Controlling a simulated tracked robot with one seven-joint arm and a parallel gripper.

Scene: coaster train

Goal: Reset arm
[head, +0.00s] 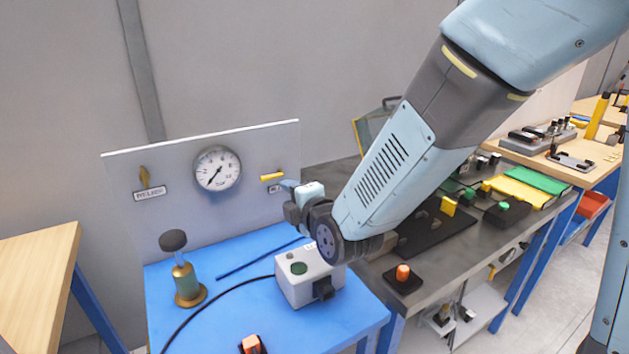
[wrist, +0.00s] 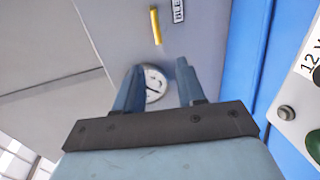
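My arm reaches in from the upper right in the head view, over the blue bench. My gripper (head: 289,184) is at its end, close to the right part of the upright panel (head: 235,145); its gap to the panel is hard to judge. In the wrist view my gripper (wrist: 160,66) has its two blue fingers apart with nothing between them. The round gauge (wrist: 153,84) shows behind the fingers. The yellow handle (wrist: 155,25) is beyond them. In the head view the gauge (head: 217,168) and yellow handle (head: 272,177) are left of the gripper.
A white box (head: 298,283) with a green button stands below my wrist, with a black cable. A brass pump (head: 186,278) with a black knob stands at the bench's left. A dark workbench (head: 440,270) with several items lies to the right. Open air is above the panel.

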